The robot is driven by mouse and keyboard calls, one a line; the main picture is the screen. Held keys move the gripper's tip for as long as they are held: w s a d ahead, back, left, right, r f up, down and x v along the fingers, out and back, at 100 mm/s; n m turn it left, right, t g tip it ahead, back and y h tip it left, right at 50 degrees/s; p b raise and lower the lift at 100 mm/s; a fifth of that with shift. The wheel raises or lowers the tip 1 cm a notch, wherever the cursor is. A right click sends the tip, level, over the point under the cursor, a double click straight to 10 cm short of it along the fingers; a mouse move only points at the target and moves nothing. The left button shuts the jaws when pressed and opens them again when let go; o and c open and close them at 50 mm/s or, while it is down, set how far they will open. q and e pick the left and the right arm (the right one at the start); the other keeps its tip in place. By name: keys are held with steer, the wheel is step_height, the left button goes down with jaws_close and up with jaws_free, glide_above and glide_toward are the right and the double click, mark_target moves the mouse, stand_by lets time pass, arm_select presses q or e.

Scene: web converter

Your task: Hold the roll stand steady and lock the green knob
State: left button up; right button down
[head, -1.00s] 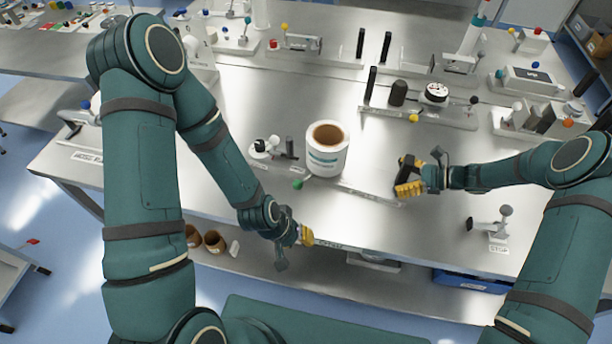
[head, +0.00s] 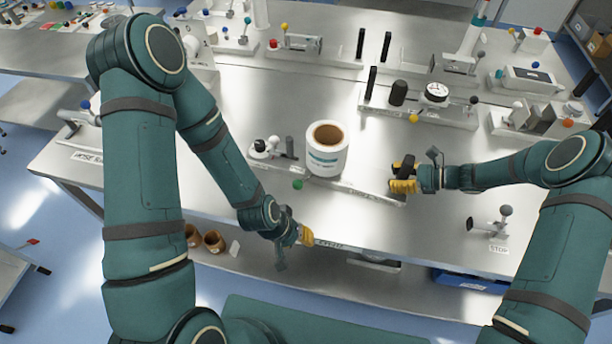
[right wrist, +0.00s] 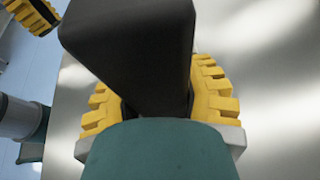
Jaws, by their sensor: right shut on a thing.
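The roll stand (head: 365,190) is a low metal base near the table's front. It carries a white label roll (head: 326,160) with a brown core. The green knob (head: 298,184) sits at the stand's front left, below the roll. My right gripper (head: 403,186) is at the stand's right end, shut on a black handle (head: 406,166). In the right wrist view the dark handle (right wrist: 130,45) stands between the yellow fingers (right wrist: 160,100). My left gripper (head: 305,236) is at the table's front edge, below and apart from the green knob. Its finger opening is too small to judge.
A gauge fixture (head: 437,95) with black posts and a yellow knob is behind the stand. Bare table lies between the stand and the stop fixture. A blue bin (head: 470,282) sits below.

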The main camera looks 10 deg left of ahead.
steer(key=shift+w+a+r, duration=0.1)
steer(key=shift+r, duration=0.05)
steer(key=shift+f+b, duration=0.4)
steer(key=shift+s+f, duration=0.15)
steer(key=shift+s, duration=0.1)
